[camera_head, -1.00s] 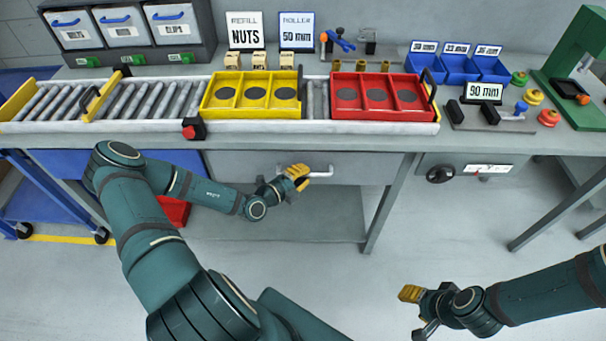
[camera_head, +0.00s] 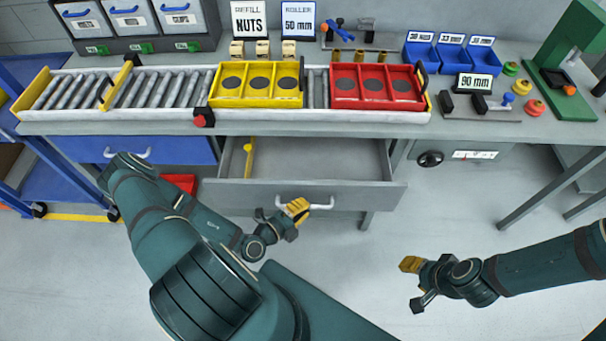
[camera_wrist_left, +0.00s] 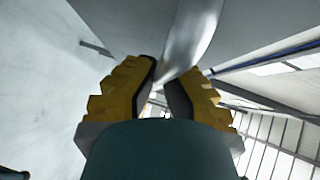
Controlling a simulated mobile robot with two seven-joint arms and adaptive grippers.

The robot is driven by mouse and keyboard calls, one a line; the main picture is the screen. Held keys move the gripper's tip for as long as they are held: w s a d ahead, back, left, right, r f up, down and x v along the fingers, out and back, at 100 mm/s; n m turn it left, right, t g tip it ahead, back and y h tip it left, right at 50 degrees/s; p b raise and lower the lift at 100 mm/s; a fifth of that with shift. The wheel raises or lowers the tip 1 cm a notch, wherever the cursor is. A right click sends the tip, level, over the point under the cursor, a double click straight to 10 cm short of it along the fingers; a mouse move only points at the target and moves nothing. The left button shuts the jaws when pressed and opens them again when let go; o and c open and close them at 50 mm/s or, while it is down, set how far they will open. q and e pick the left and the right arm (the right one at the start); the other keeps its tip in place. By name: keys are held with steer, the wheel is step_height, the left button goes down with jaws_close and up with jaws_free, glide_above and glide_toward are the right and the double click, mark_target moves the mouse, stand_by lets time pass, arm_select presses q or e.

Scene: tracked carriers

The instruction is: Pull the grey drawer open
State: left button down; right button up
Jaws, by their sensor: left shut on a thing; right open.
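The grey drawer (camera_head: 360,196) under the workbench stands pulled out, and its inside shows from above. A yellow strip-like object lies along its left inner side. The drawer's white bar handle (camera_head: 322,203) is on its front. My left gripper (camera_head: 297,209) is at the left part of this handle and shut on it. In the left wrist view the handle (camera_wrist_left: 192,45) runs down between the yellow fingers (camera_wrist_left: 165,95). My right gripper (camera_head: 412,284) is open and empty, low on the right, well apart from the bench.
A roller conveyor (camera_head: 160,92) on the bench carries a yellow tray (camera_head: 257,103) and a red tray (camera_head: 375,103). A blue drawer (camera_head: 185,150) is shut to the left. A bench leg and a blue cart (camera_head: 70,188) flank the area. The floor before the drawer is clear.

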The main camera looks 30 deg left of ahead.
arm_select(q)
steer(key=s+d+p, duration=0.1)
steer(key=s+d, duration=0.7)
steer(key=s, duration=0.6)
steer(key=shift+d+p, duration=0.3)
steer(key=shift+f, duration=0.1)
steer(key=c, duration=1)
jaws_free()
steer(key=shift+w, duration=0.1)
steer(key=v, duration=1.2)
